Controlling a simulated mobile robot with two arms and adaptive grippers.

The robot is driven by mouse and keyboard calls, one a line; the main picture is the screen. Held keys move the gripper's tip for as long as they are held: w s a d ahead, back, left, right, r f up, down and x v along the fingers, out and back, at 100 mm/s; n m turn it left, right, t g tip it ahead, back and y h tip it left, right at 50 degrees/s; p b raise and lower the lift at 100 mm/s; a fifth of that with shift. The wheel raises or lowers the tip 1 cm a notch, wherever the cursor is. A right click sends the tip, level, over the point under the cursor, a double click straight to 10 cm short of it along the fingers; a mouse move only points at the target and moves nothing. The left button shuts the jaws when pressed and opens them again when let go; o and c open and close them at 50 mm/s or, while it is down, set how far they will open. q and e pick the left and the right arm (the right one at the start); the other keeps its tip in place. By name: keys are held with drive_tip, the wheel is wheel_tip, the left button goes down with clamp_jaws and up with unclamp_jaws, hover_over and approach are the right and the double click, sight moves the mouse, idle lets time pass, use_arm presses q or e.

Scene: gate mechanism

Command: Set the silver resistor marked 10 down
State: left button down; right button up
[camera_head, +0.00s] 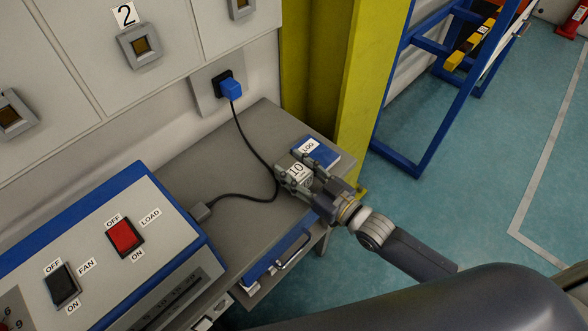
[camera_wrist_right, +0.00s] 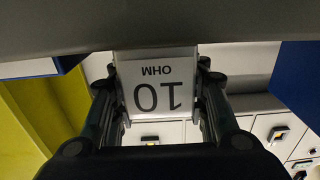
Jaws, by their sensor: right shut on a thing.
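The silver resistor marked 10 (camera_head: 297,171) is between the fingers of my right gripper (camera_head: 306,178), at the right part of the grey tabletop (camera_head: 246,150). In the right wrist view the resistor (camera_wrist_right: 158,92) shows its white "10 OHM" label upside down. A finger stands on each side of it, shut on it. The grey surface borders the resistor at the top of that view; I cannot tell whether they touch. My left gripper is not in view.
A blue block labelled LOG (camera_head: 318,153) lies just behind the gripper. A black cable (camera_head: 250,143) runs from a blue wall plug (camera_head: 230,88) across the table, close to the resistor. A control box with switches (camera_head: 125,238) stands left. A yellow post (camera_head: 362,90) rises behind.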

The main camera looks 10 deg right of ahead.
drive_tip(key=shift+f, duration=0.3)
drive_tip(key=shift+s+f+b, duration=0.2)
drive_tip(key=shift+f+b, duration=0.15)
drive_tip(key=shift+f, duration=0.35)
drive_tip(key=o, duration=1.1)
drive_tip(key=shift+f, duration=0.1)
drive_tip(key=shift+o, duration=1)
drive_tip(key=shift+w, duration=0.15)
drive_tip(key=shift+r, duration=0.25)
drive_tip(key=shift+r+p, duration=0.35)
drive_tip(key=shift+r, duration=0.15)
drive_tip(key=shift+s+d, duration=0.1)
drive_tip(key=shift+s, duration=0.1)
drive_tip(key=v, duration=1.1)
drive_tip(key=shift+s+r, duration=0.15)
